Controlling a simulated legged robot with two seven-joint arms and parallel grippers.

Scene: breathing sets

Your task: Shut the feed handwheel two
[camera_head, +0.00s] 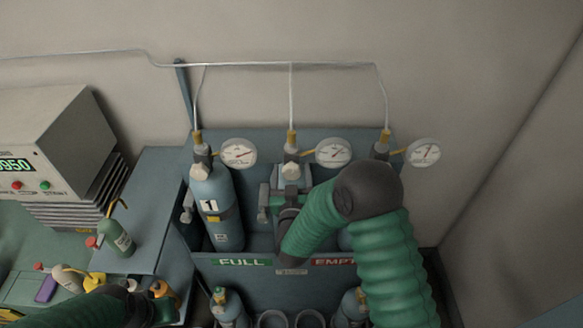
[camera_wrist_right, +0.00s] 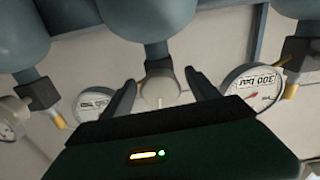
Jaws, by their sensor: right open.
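Feed handwheel two is the pale round knob (camera_head: 291,171) on the valve of the middle cylinder, below its brass fitting. In the right wrist view the knob (camera_wrist_right: 160,90) sits between the two fingers. My right gripper (camera_head: 286,184) is open, reaching up to the knob from in front; its fingers stand apart on both sides, with gaps visible in the wrist view (camera_wrist_right: 163,88). My right arm hides most of the middle cylinder. My left gripper (camera_head: 145,307) is at the lower left, dark and partly cut off; its jaws cannot be made out.
Cylinder one (camera_head: 215,205) stands left in the blue rack, with its own valve. Gauges (camera_head: 239,153), (camera_head: 333,152) and (camera_head: 425,152) stand beside the valves. A small green bottle (camera_head: 117,237) and a grey instrument (camera_head: 58,140) are on the left bench. More cylinders (camera_head: 229,307) stand below.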

